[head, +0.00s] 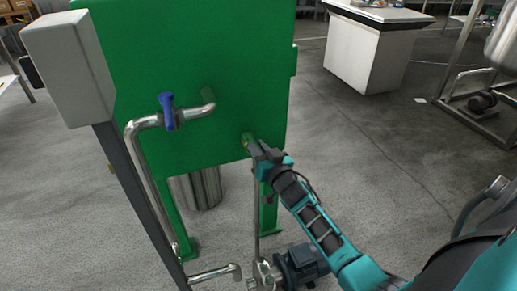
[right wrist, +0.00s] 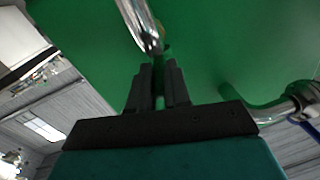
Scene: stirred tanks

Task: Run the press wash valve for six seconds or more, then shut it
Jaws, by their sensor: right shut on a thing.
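A green press panel (head: 190,60) carries two steel pipe fittings. On the left one, a valve with a blue handle (head: 168,111) sits on a bent steel pipe (head: 145,121); the blue handle also shows at the right edge of the right wrist view (right wrist: 308,126). My right gripper (head: 252,146) is at the second fitting, near the panel's lower right. It is shut on a small green valve handle (head: 247,138), mostly hidden by the fingers. In the right wrist view the fingers (right wrist: 159,75) meet just below a steel pipe (right wrist: 140,25). My left gripper is not in view.
A grey box on a post (head: 68,65) stands left of the panel. A steel cylinder (head: 197,190) is under it, and a blue-grey pump motor (head: 302,265) with pipes is on the floor below my arm. A white cabinet (head: 365,50) stands behind; the floor between is clear.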

